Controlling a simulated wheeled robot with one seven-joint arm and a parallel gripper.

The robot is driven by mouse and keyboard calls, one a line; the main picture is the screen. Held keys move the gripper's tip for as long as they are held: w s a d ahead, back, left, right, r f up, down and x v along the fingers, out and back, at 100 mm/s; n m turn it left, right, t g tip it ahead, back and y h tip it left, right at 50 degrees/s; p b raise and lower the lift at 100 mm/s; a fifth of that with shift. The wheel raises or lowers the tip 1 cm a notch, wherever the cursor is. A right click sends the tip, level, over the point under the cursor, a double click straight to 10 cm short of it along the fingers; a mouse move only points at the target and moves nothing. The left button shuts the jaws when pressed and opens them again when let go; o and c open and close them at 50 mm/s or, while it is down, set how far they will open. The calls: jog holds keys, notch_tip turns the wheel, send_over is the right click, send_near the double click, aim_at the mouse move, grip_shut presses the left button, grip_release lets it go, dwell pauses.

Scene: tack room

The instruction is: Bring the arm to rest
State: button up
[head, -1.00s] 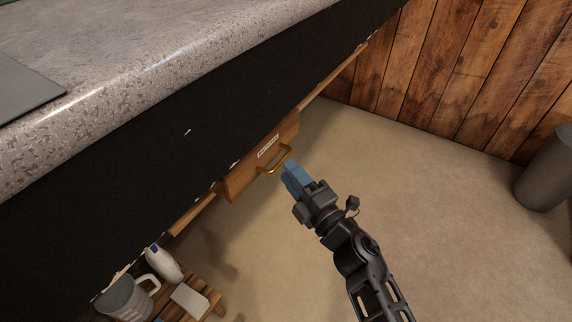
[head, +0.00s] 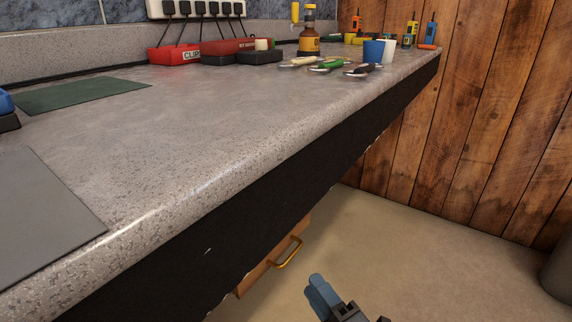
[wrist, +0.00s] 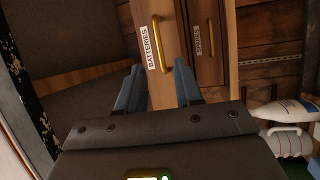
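My gripper (head: 318,288) is in the lower middle of the head view, below and right of a brass drawer handle (head: 288,254). In the wrist view its two blue fingers (wrist: 158,90) stand apart with nothing between them. The handle of the drawer labelled BATTERIES (wrist: 159,45) is ahead of the fingers and apart from them. That wooden drawer (head: 258,282) stands out from under the bench. Most of my arm is outside the head view.
A speckled worktop (head: 190,135) overhangs the drawers at left. A drawer labelled SPARES (wrist: 205,40) is beside the first. A grey bin (head: 558,272) is at far right. The floor (head: 420,250) between is clear.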

jog(key=s+d+r+m+h, duration=0.1)
jog(key=s+d+m+h, duration=0.3)
jog(key=s, duration=0.6)
jog(key=s+d+r+m+h, duration=0.1)
jog(key=s+d+m, duration=0.2)
jog(key=s+m, duration=0.55)
jog(key=s+d+r+m+h, duration=0.1)
jog(key=s+d+m+h, duration=0.25)
jog(key=s, duration=0.85)
jog(key=s+d+r+m+g+h, duration=0.1)
jog(key=s+d+r+m+g, duration=0.15)
jog(key=s+r+m, duration=0.65)
notch_tip(320, 180, up, 21)
jog(key=n+p, duration=0.2)
jog(key=p, duration=2)
jog(key=shift+s+f+p, duration=0.2)
jog(key=shift+s+p, duration=0.1)
jog(key=shift+s, duration=0.05)
